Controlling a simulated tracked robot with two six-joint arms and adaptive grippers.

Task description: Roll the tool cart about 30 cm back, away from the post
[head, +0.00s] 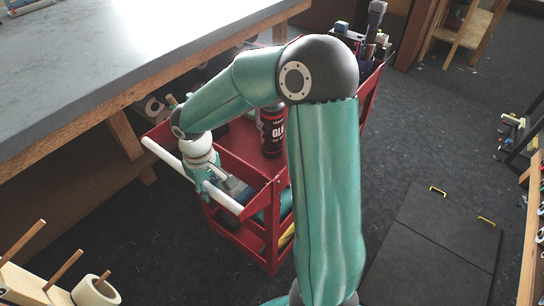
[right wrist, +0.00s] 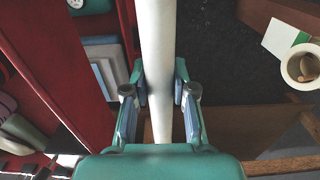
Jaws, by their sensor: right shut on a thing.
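The red tool cart (head: 271,235) stands beside the workbench, with a white handle bar (head: 163,156) along its left end. My right gripper (head: 212,187) is shut on the handle bar, near its middle. In the right wrist view the white bar (right wrist: 158,25) runs between the two fingers of the right gripper (right wrist: 160,88), with the red cart to its left. My right arm hides part of the cart. My left gripper is not in view. I cannot pick out the post with certainty.
The grey workbench (head: 110,50) overhangs close to the cart's left, on wooden legs (head: 126,135). A dark bottle (head: 271,132) and several tools ride on the cart. A wooden peg rack with a white roll (head: 96,291) stands at lower left. Dark floor (head: 165,235) between is clear.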

